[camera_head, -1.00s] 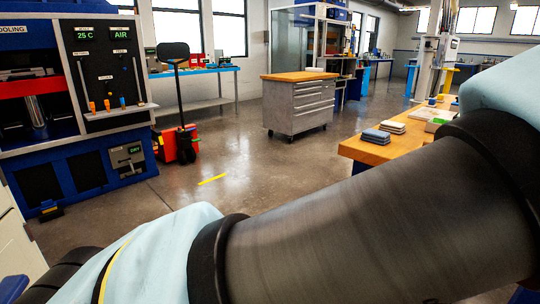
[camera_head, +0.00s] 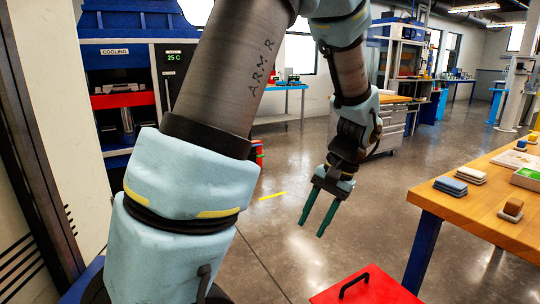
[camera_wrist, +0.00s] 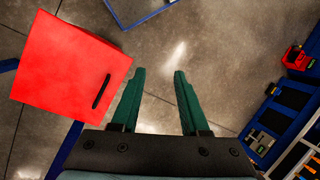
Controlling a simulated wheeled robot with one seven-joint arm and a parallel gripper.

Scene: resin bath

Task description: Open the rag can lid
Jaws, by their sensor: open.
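The rag can's red lid (camera_head: 370,288) is at the bottom of the head view, with a black bar handle on top. It looks closed, and the can's body is mostly cut off by the frame. In the wrist view the red lid (camera_wrist: 70,68) is at the left, with its dark handle near its right side. My gripper (camera_head: 318,222) hangs in the air above and behind the lid in the head view, fingers pointing down. Its green fingers (camera_wrist: 160,78) are apart with nothing between them, to the right of the handle in the wrist view.
A wooden bench (camera_head: 475,205) with a blue leg stands at the right, holding stacked cloths (camera_head: 450,185) and a wood-topped block (camera_head: 512,208). A blue cooling press (camera_head: 128,60) stands at the back left. The grey floor between is clear.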

